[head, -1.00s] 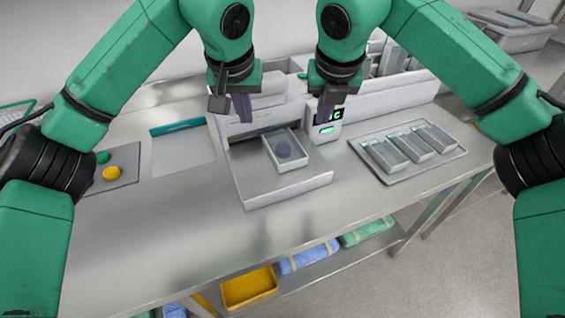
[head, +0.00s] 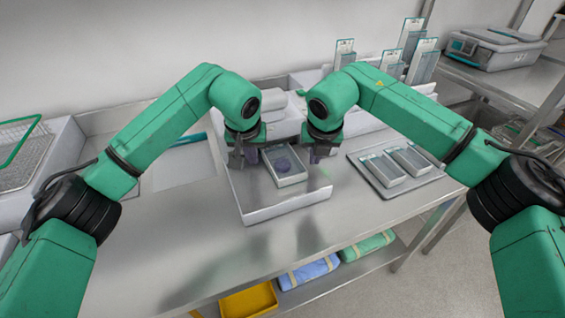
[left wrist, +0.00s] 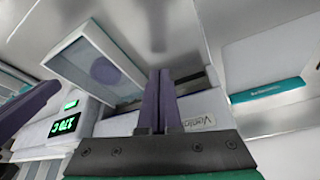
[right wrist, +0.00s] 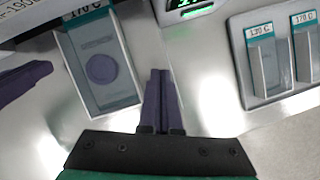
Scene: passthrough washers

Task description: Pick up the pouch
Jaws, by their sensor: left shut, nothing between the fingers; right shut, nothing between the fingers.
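A pale tray-like pouch with a teal top edge (head: 294,179) lies on the steel platform of the machine and holds a round purple disc (head: 283,164). It also shows in the left wrist view (left wrist: 128,85) and the right wrist view (right wrist: 122,88), where its label reads 170 C. My left gripper (head: 250,157) is shut and empty beside the pouch's left side. My right gripper (head: 316,156) is shut and empty beside its right side. Both have purple fingers and appear apart from the pouch. The machine's back part is partly hidden by my arms.
A flat sheet with a teal edge (head: 184,166) lies left. A yellow bin (head: 249,302) and wrapped bundles (head: 310,274) sit on the lower shelf. The front bench is clear.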

